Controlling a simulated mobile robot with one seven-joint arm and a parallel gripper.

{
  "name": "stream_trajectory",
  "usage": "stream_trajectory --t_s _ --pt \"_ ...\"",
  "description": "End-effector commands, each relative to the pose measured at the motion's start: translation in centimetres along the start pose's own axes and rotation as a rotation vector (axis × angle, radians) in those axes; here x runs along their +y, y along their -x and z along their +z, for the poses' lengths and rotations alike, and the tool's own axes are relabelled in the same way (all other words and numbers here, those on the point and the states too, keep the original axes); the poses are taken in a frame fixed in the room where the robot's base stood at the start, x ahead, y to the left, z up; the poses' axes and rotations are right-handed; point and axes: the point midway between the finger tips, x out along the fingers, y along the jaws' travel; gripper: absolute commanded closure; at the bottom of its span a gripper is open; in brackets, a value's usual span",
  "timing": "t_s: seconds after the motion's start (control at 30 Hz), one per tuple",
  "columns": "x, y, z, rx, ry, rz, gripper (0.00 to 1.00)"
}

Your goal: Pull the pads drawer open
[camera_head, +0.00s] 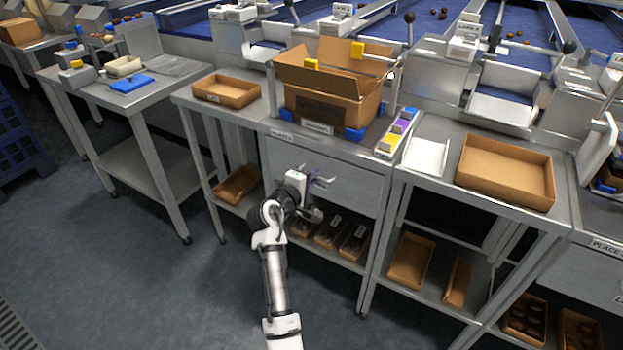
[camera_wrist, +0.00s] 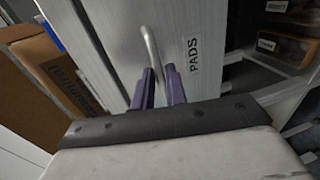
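The pads drawer (camera_head: 350,186) is the grey drawer front under the bench top with the cardboard box. It looks closed, level with the frame around it. In the wrist view its front (camera_wrist: 112,40) carries a PADS label (camera_wrist: 193,55) and a curved metal bar handle (camera_wrist: 149,46). My gripper (camera_head: 318,180) is at the drawer front. In the wrist view its two purple fingers (camera_wrist: 160,84) stand close together, one on each side of the handle's near end. They look shut on the bar; the contact itself is partly hidden by the fingers.
An open cardboard box (camera_head: 330,95) stands on the bench above the drawer. Packed trays (camera_head: 328,232) lie on the shelf below. A side table (camera_head: 130,95) stands at the left, and an empty brown tray (camera_head: 505,172) at the right. The floor (camera_head: 150,285) in front is clear.

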Motion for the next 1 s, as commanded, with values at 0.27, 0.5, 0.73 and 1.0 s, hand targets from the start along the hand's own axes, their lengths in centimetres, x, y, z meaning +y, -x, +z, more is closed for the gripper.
stream_trajectory --t_s 0.27,0.5,0.73,1.0 --pt "0.0 0.0 0.0 0.0 0.0 0.0 1.0" --pt "-0.1 0.3 0.0 0.001 0.001 -0.001 1.0" --pt "-0.5 3.0 -0.1 0.002 0.002 -0.002 1.0" --pt "-1.8 9.5 -0.1 0.004 0.004 -0.002 1.0"
